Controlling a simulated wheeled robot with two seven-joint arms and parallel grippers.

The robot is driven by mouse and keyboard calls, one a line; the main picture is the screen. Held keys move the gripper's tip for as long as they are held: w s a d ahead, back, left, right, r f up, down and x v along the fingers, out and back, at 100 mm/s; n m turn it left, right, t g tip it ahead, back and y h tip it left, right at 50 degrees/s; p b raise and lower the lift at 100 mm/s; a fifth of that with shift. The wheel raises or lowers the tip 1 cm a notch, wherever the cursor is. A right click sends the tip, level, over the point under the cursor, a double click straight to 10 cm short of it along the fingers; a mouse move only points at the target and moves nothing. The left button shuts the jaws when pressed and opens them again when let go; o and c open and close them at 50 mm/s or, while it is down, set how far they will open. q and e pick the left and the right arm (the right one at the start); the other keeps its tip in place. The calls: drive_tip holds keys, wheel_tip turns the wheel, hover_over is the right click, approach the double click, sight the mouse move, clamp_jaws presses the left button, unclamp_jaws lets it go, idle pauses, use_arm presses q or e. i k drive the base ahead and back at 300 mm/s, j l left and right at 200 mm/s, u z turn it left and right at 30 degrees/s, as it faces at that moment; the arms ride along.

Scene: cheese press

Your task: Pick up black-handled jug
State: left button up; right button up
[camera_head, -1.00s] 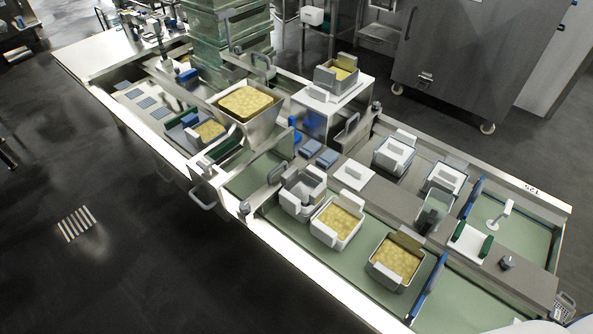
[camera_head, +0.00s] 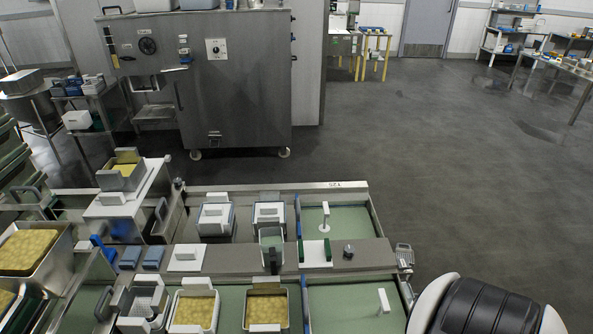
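A clear, box-shaped jug (camera_head: 271,239) stands upright on the grey middle strip of the press table. A dark upright part, which looks like its black handle (camera_head: 273,263), is on its near side. A white block with green ends stands just right of it. Neither of my grippers is in view. A white and black rounded part of my own arm shows at the bottom right, well apart from the jug.
Cheese-filled moulds (camera_head: 194,311) stand in the near green trough, in front of the jug. White moulds (camera_head: 215,218) stand behind it. A blue divider (camera_head: 305,301) stands to the right. A steel cabinet (camera_head: 235,80) is beyond the table. The floor (camera_head: 450,170) at right is open.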

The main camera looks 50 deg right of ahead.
sight(272, 240)
drive_tip(key=z, duration=1.25)
drive_tip(key=u, duration=1.1)
drive_tip(key=z, duration=1.1)
drive_tip(key=k+j+z, duration=0.25)
drive_tip(key=i+j, duration=0.1)
